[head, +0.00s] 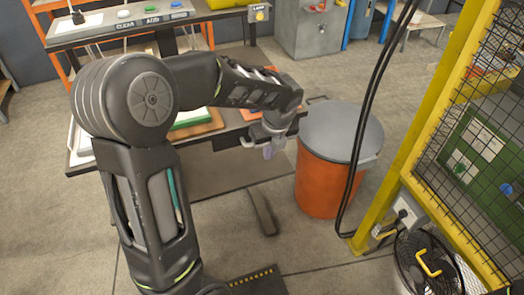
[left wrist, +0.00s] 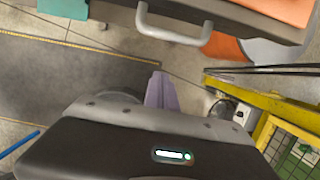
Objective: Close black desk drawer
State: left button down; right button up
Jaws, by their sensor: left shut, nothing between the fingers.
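The black desk drawer (head: 228,139) is under the right part of the workbench top (head: 232,117) in the head view, partly hidden by my left arm. Its grey bar handle (left wrist: 174,36) shows at the top of the left wrist view, on a dark front (left wrist: 235,10). How far the drawer stands out cannot be told. My left gripper (head: 268,151) is just right of the handle in the head view. Its purple fingers (left wrist: 160,92) are shut and empty, apart from the handle in the wrist view. My right gripper is not in view.
An orange bin (head: 322,185) with a grey lid (head: 342,130) stands right of my left gripper. Black cables (head: 366,125) hang before it. A yellow mesh fence (head: 408,135) and a fan (head: 425,265) are at the right. Open floor lies in front of the bench.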

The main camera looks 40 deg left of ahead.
pick_arm(q)
jog(key=w+v, duration=0.1)
jog(key=v, duration=0.6)
jog(key=shift+s+r+b, duration=0.25)
jog(key=shift+r+b, duration=0.05)
jog(key=shift+r, duration=0.1)
jog(key=shift+d, duration=0.1)
